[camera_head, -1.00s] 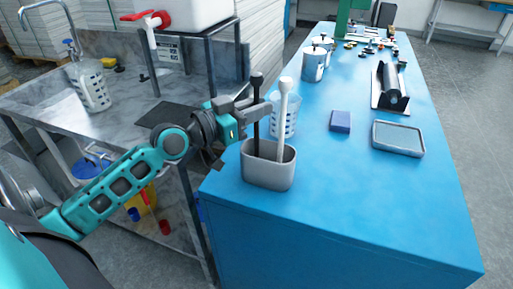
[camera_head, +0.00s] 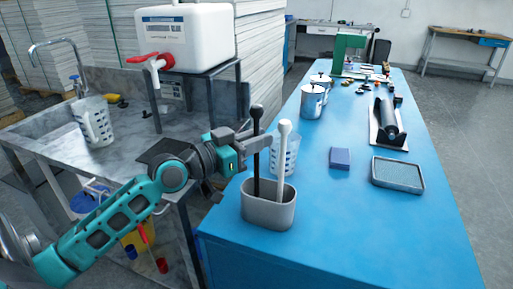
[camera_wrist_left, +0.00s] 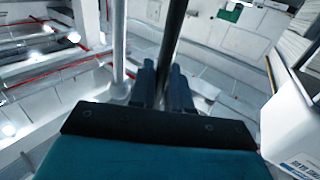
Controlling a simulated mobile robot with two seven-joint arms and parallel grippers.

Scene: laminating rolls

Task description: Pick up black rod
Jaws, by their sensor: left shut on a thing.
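The black rod (camera_head: 257,165) with a round black knob stands upright in a grey oval holder (camera_head: 268,214) at the near left corner of the blue table. A white rod (camera_head: 281,160) with a round white knob stands beside it in the same holder. My left gripper (camera_head: 257,141) is shut on the black rod below its knob. The rod's lower end is hidden inside the holder. In the left wrist view the black rod (camera_wrist_left: 172,40) runs up between the fingers, and the pale rod (camera_wrist_left: 119,40) stands just left of them. My right gripper is in no view.
A clear measuring jug (camera_head: 291,155) stands close behind the holder. A blue block (camera_head: 340,158), a grey tray (camera_head: 398,175) and a black roller (camera_head: 389,120) lie farther right. Metal canisters (camera_head: 312,101) stand behind. The table's near right area is clear.

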